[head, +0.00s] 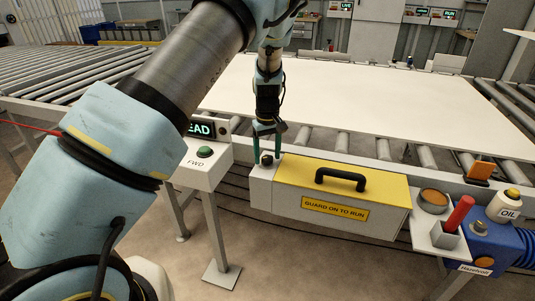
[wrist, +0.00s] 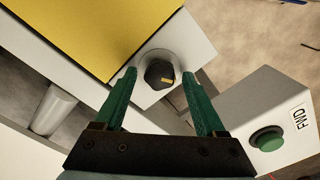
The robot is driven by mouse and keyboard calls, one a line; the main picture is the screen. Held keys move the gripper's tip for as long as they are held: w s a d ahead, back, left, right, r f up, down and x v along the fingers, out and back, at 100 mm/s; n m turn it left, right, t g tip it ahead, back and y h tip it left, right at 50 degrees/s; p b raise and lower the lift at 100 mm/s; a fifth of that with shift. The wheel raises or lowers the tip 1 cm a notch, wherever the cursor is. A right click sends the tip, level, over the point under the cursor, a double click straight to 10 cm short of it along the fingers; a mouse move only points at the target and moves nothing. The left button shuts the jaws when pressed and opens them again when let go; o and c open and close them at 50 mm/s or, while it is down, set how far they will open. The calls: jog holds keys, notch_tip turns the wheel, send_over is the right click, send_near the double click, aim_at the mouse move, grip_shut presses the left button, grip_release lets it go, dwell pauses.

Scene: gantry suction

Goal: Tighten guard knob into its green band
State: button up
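The guard knob (wrist: 159,74) is black with a yellow pointer mark, set on a round grey base on the white end block of the guard. The pointer faces right in the wrist view. I cannot make out a green band around it. In the head view the knob (head: 267,159) shows small and dark below my gripper (head: 268,148). My gripper (wrist: 159,85) has green fingers, spread apart, one on each side of the knob in the picture. Gaps show between the fingers and the knob. I cannot tell how far the tips are above the block.
The yellow-topped guard (head: 370,186) with a black handle (head: 341,180) stands right of the knob. A white box with a green FWD button (head: 204,152) is close on the left. A red-handled tool (head: 460,213) and an oil can (head: 505,206) are at the right. A white sheet (head: 370,100) lies behind.

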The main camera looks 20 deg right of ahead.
grip_shut()
dwell(0.3)
dwell(0.3)
jog(key=m+b, duration=0.2)
jog(key=m, duration=0.2)
jog(key=shift+m, duration=0.4)
jog(key=shift+m+b, duration=0.4)
jog(key=shift+m, duration=1.7)
jog(key=shift+o, duration=0.8)
grip_release()
